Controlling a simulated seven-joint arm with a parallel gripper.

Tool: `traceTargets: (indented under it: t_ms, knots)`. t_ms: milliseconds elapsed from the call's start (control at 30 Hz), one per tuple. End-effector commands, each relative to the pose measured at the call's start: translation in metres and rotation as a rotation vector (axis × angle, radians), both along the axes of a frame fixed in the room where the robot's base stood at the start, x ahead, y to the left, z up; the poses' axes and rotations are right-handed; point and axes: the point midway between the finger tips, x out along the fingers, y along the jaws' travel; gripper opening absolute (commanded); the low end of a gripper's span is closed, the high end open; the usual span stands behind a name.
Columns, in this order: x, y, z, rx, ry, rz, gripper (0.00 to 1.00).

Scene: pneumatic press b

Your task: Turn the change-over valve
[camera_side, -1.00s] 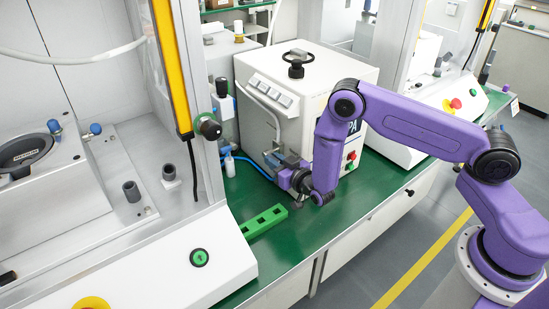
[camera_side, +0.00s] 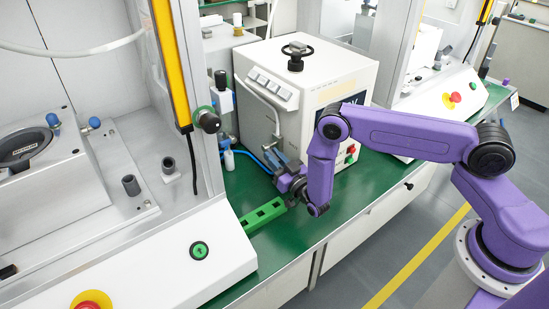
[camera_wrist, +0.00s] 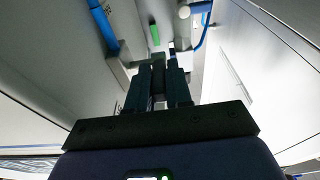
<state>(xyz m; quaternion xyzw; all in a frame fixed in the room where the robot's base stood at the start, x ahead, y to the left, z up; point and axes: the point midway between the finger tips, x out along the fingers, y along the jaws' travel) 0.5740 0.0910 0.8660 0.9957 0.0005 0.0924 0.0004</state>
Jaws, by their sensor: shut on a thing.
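My gripper (camera_side: 277,163) is low beside the left face of a white cabinet (camera_side: 258,92) in the side view. A small grey and blue fitting with a blue hose (camera_side: 258,160) is at the fingertips; I take it to be the change-over valve, but its shape is mostly hidden. In the wrist view my gripper (camera_wrist: 158,72) has its two dark fingers close together, with a dark piece at the tips. The exact part between the fingers cannot be made out. A grey body with a blue tube (camera_wrist: 104,25) lies just left of the tips.
A green slotted block (camera_side: 263,215) lies on the green bench (camera_side: 310,228) in front of my gripper. A regulator (camera_side: 222,97) and small white bottle (camera_side: 229,160) stand left of the cabinet. The right front of the bench is clear.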

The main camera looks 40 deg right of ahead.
Motion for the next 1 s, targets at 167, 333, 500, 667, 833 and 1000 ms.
traceTargets:
  t_ms: [167, 333, 500, 667, 833, 1000]
  knots:
    - [0.001, 0.0, 0.001, 0.001, -0.003, -0.002, 0.43]
    - [0.001, 0.0, 0.001, 0.001, -0.002, -0.002, 0.43]
    - [-0.002, 0.0, 0.0, 0.001, 0.0, -0.001, 0.43]
    - [-0.018, 0.001, -0.004, -0.001, 0.004, 0.002, 0.43]
    - [-0.051, 0.001, -0.01, -0.003, 0.004, 0.003, 0.43]
    - [-0.087, 0.001, -0.017, -0.004, 0.004, 0.004, 0.43]
